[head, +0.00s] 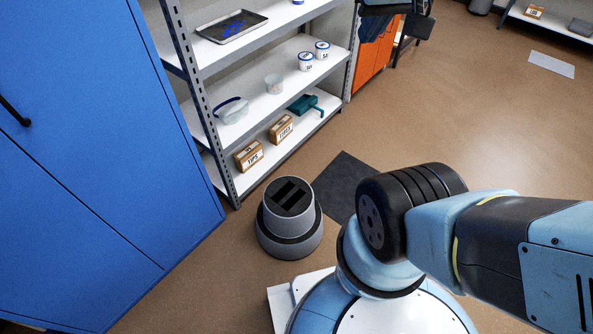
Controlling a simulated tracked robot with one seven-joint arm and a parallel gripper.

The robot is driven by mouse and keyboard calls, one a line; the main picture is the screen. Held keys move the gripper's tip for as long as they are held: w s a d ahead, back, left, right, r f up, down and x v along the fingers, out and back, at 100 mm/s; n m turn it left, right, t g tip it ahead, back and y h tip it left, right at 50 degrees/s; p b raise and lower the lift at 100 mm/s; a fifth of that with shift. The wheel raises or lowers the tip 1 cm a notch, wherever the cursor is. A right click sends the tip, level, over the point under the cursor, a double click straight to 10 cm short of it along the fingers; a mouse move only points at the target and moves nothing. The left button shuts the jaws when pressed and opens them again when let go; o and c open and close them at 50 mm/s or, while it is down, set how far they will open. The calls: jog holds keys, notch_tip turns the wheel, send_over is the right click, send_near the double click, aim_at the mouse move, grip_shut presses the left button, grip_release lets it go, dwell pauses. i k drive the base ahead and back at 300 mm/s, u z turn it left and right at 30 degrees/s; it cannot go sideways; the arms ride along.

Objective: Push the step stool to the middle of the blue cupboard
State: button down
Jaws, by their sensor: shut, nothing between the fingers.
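The step stool (290,239) is round and grey, with a wider lower part, a dark band and black tread strips on top. It stands upright on the brown floor, in front of the shelf rack and to the right of the blue cupboard (95,130), with bare floor between them. The cupboard fills the left side of the head view and has a black handle (13,112). Its lower front edge runs along the floor towards the bottom left.
A metal shelf rack (187,72) with boxes, jars, goggles and a dustpan stands behind the stool. A dark mat (345,180) lies to the stool's right. My base is close below the stool. An orange cabinet (374,66) stands further back. Open floor lies at the right.

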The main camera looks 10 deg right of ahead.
aim_at(290, 225)
jog(key=u, duration=1.3)
jog(key=i, duration=0.1)
jog(key=z, duration=2.6)
jog(key=k, duration=1.4)
jog(key=u, duration=1.3)
jog(key=i, duration=1)
jog(key=z, duration=0.05)
